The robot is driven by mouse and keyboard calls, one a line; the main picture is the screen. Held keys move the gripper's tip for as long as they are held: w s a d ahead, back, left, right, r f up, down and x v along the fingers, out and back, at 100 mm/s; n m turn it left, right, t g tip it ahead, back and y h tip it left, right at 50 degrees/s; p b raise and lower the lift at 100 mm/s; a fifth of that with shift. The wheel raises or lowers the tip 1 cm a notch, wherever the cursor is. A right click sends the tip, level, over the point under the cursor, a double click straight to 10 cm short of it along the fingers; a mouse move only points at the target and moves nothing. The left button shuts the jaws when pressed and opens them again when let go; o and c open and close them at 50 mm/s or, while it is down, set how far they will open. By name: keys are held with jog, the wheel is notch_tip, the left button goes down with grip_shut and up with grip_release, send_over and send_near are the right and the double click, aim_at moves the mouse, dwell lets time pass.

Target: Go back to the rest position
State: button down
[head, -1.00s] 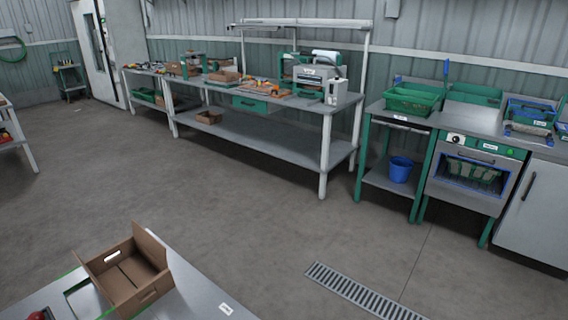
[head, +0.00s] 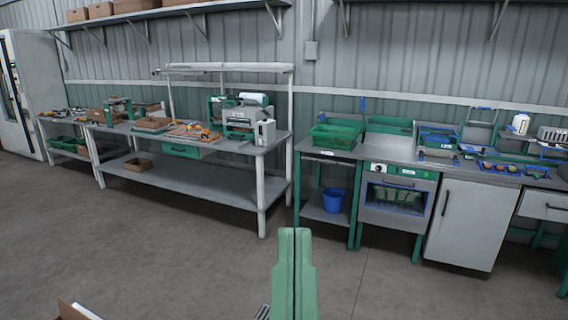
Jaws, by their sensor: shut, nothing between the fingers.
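My gripper (head: 294,236) rises into the bottom middle of the head view, with its two green fingers side by side and closed. Nothing is held between them. It shows in front of the open floor, apart from the benches behind. Its wrist and the rest of my arm are below the picture edge.
A long grey workbench (head: 190,186) with tools and produce stands behind to the left. A cardboard box (head: 70,311) shows at the bottom left. The floor between is clear.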

notch_tip(320, 180, up, 35)
jog(key=p, duration=3)
jog(key=shift+w+a+y, duration=0.15)
jog(key=shift+a+y, duration=0.25)
